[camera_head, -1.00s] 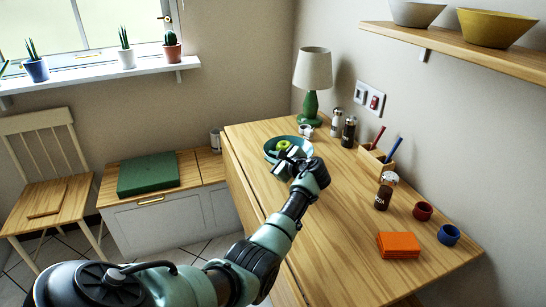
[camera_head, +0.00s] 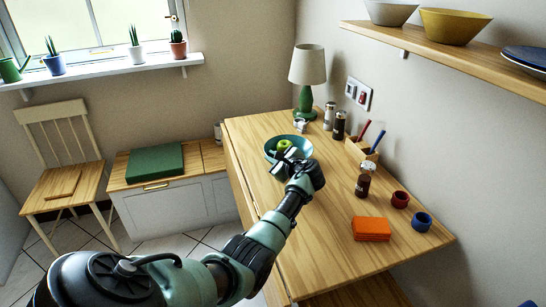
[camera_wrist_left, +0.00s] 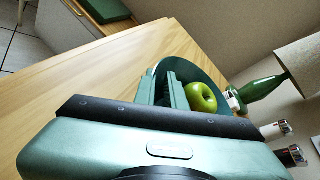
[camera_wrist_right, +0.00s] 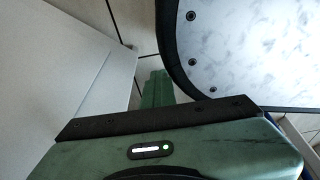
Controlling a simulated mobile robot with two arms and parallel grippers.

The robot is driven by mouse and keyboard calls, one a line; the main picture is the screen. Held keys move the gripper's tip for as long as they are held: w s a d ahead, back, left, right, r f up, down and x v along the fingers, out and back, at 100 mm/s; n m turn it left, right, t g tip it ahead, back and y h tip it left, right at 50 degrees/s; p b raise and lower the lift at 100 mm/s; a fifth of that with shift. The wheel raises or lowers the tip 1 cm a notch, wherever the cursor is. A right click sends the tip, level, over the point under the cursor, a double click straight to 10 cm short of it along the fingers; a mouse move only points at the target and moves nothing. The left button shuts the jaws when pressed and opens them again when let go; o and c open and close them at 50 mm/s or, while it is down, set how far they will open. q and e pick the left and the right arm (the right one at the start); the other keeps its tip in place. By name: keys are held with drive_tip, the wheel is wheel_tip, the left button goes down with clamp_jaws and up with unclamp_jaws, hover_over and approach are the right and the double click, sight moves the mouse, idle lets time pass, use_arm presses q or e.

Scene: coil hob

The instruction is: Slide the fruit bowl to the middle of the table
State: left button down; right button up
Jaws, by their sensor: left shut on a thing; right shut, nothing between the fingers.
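The fruit bowl (camera_head: 302,153) is blue-green and stands upright on the wooden table (camera_head: 320,220), towards its far end. A green apple (camera_head: 284,145) lies in it; the apple (camera_wrist_left: 201,98) and bowl (camera_wrist_left: 205,68) also show in the left wrist view. My left gripper (camera_head: 282,162) reaches the bowl's near side, its fingers (camera_wrist_left: 172,90) shut on the rim. The gripped stretch of rim is partly hidden by the fingers. My right gripper (camera_wrist_right: 157,86) is shut and empty, away from the tabletop; it is outside the head view.
A green lamp (camera_head: 307,100), shakers (camera_head: 339,125) and a pen holder (camera_head: 361,151) line the wall side. A dark bottle (camera_head: 363,182), orange cloth (camera_head: 371,228), red ring (camera_head: 400,199) and blue ring (camera_head: 421,221) lie nearer. The table's middle is mostly clear.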

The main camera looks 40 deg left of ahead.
use_arm(q)
drive_tip(key=shift+s+a+f, duration=0.1)
drive_tip(key=shift+s+f, duration=0.2)
drive_tip(key=shift+s, duration=0.1)
drive_tip(key=c, duration=1.4)
unclamp_jaws()
drive_tip(key=shift+w+p, duration=0.2)
drive_tip(key=shift+p, duration=0.1)
drive_tip(key=shift+w+r, duration=0.1)
drive_tip(key=shift+r, duration=0.15)
